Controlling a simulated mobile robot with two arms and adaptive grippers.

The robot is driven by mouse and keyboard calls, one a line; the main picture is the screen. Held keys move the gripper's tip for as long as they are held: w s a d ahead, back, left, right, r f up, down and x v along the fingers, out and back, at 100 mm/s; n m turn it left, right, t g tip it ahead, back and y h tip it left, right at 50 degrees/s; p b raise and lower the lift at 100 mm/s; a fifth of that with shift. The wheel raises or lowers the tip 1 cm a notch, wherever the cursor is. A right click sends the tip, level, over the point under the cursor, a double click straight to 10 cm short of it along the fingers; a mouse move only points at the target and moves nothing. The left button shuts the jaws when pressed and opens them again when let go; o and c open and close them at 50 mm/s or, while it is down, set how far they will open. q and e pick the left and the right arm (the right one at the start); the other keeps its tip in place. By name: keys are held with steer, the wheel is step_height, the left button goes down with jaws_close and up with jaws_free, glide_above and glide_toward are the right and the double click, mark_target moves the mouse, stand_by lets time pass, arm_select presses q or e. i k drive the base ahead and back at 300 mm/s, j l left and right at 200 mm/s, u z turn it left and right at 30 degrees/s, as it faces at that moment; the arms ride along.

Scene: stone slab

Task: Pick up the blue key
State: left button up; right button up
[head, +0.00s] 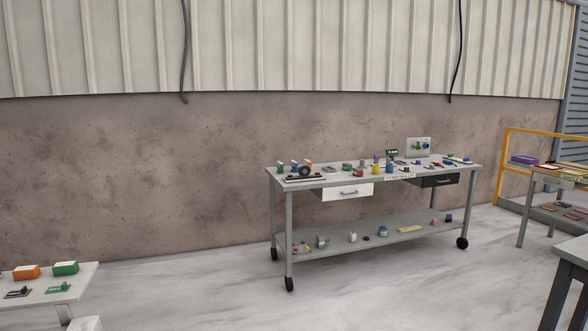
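I cannot clearly make out a blue key in the head view. A grey wheeled workbench (330,177) stands across the room against the wall, with many small items on its top. A small upright panel (419,141) at its back right carries small green and blue parts, too small to identify. Other small blue items lie on the top, also too small to tell. Neither of my grippers is in view.
The bench has a white drawer (347,192), a black drawer (437,181) and a lower shelf (330,243) with several items. A table (85,281) is at lower left. A cluttered table (545,177) and yellow rail (504,160) are at right. Floor (190,285) before the bench is clear.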

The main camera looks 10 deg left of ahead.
mark_target(295, 164)
steer(key=i+j, duration=0.25)
steer(key=i, duration=0.25)
steer(key=i+j, duration=0.2)
steer(key=i, duration=0.3)
steer(key=i+j, duration=0.25)
steer(key=i, duration=0.25)
steer(key=i+j, duration=0.25)
steer(key=i, duration=0.2)
steer(key=i+j, duration=0.2)
steer(key=i, duration=0.3)
steer(key=i+j, duration=0.25)
steer(key=i, duration=0.25)
steer(key=i+l+u, duration=0.5)
steer(key=i+l, duration=0.95)
steer(key=l, duration=0.1)
